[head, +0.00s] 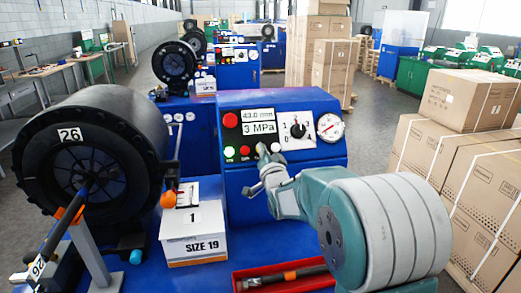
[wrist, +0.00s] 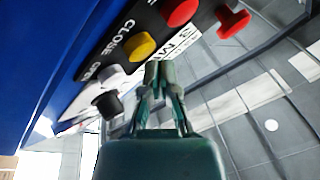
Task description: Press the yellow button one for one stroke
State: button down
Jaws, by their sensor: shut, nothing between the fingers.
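The blue crimper control panel (head: 287,180) stands in the middle of the head view. The yellow button (wrist: 142,46) shows in the wrist view next to the "CLOSE" lettering. My gripper (wrist: 160,72) is shut and empty. Its fingertips are just below and right of the yellow button in the wrist view; whether they touch it cannot be told. In the head view my gripper (head: 262,151) is in front of the button row and covers the yellow button. A green button (head: 229,152) and a red button (head: 245,151) are to its left.
A red knob (head: 231,120), a black dial (head: 298,131) and a gauge (head: 330,127) are on the panel. A black crimper head (head: 70,140) is at left. A white box (head: 194,244) and a red tray (head: 244,272) are in front. Cartons (head: 470,100) stand at right.

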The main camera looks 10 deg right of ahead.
jog(key=shift+s+r, duration=0.1)
jog(key=shift+s, duration=0.1)
jog(key=shift+s, duration=0.1)
jog(key=s+r, duration=0.1)
jog(key=s, duration=0.1)
jog(key=s+r, duration=0.1)
jog(key=s, duration=0.1)
jog(key=shift+r, duration=0.4)
dwell(1.5)
jog(key=s+f+n+g, duration=0.2)
jog(key=s+g, duration=0.3)
jog(key=s, duration=0.7)
jog(key=s+f+n+g+h, duration=0.1)
jog(key=s+f+g, duration=0.3)
jog(key=s, duration=0.8)
jog(key=s+f+n+g, duration=0.3)
jog(key=s+n+g, duration=0.1)
jog(key=s, duration=0.8)
jog(key=shift+f+g, duration=0.4)
jog(key=shift+g, duration=0.5)
